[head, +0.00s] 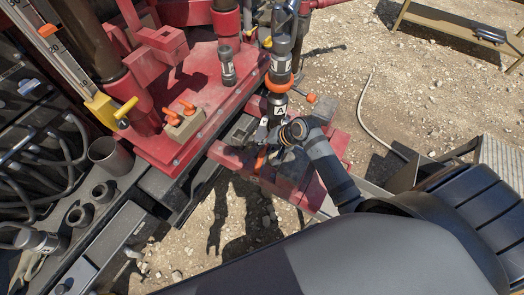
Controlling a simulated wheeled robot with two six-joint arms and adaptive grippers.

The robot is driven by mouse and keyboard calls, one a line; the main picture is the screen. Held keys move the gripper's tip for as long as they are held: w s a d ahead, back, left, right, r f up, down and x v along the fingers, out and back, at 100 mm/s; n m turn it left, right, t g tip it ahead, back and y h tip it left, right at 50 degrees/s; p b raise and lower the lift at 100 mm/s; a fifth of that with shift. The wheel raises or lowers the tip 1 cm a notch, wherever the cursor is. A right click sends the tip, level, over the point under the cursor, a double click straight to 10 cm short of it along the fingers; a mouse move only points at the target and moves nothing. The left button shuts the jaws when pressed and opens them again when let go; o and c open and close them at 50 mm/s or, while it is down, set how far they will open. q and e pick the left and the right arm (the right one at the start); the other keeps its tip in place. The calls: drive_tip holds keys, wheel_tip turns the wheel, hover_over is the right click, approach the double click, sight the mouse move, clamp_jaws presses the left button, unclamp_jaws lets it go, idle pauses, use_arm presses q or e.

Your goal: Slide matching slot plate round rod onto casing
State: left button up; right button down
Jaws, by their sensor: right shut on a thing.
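A dark upright rod (280,75) with orange bands and a white label "A" stands at the front of the red deck. Its lower end is partly hidden by my right gripper and the red frame. My right gripper (266,143) is close to the rod's lower part, at its left front, shut on a small part with an orange end (260,159). I take this part for the slot plate; most of it is covered by the fingers. I cannot tell whether it touches the rod. The casing is not clearly distinguishable. My left gripper is not in view.
The red deck (190,85) holds a beige block (184,122) with orange pegs and a dark cylinder (228,66). A red frame (235,158) lies below the rod. Hoses and metal cups (110,155) are at left. Gravel at right is mostly open, with a bench (455,25).

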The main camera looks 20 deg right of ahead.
drive_tip(key=shift+w+d+r, duration=0.1)
drive_tip(key=shift+w+d, duration=1.05)
drive_tip(key=shift+w, duration=0.25)
drive_tip(key=shift+f, duration=0.5)
drive_tip(key=c, duration=1.2)
unclamp_jaws()
drive_tip(key=shift+s+f, duration=0.2)
drive_tip(key=shift+v, duration=6.1)
